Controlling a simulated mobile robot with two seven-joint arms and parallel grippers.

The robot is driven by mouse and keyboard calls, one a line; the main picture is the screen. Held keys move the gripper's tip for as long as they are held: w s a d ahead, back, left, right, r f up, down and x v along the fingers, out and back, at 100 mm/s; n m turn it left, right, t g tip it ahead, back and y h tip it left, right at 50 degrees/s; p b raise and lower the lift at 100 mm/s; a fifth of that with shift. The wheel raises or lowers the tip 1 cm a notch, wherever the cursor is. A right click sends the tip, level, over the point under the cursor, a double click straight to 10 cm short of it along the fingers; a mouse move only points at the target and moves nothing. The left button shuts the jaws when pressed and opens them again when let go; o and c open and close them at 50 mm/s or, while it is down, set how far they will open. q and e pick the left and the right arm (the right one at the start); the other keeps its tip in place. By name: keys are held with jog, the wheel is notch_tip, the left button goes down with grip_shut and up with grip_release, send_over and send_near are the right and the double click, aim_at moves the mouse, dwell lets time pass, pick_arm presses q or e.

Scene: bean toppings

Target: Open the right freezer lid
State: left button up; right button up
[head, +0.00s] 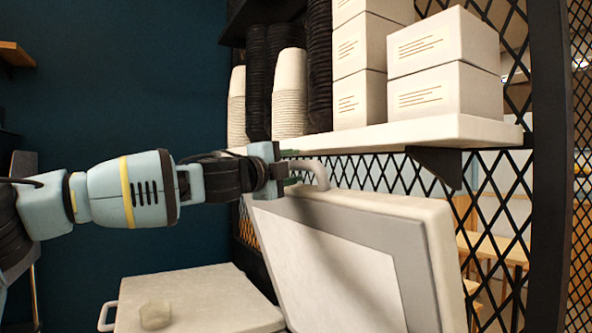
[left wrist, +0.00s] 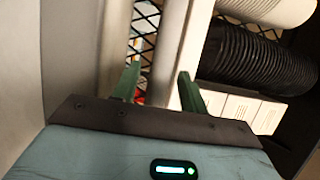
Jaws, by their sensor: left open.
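The right freezer lid (head: 330,265) is raised and stands steeply tilted, its pale underside with a grey border facing me. Its curved white handle (head: 318,172) is at the upper left edge of the lid. My left gripper (head: 290,169) comes in from the left and is open right beside the handle; I cannot tell whether they touch. In the left wrist view the green fingers of the left gripper (left wrist: 158,86) are apart, with pale bars and black mesh showing beyond and between them. My right gripper is not in view.
A closed left lid (head: 200,290) with a white side handle (head: 106,316) lies flat at the lower left. A white shelf (head: 430,132) with stacked cups (head: 290,85) and white boxes (head: 445,50) hangs close above the raised lid. Black mesh (head: 500,205) stands behind.

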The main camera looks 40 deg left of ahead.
pick_arm(q)
jog(key=shift+w+r, duration=0.1)
jog(key=shift+w, duration=0.5)
grip_shut()
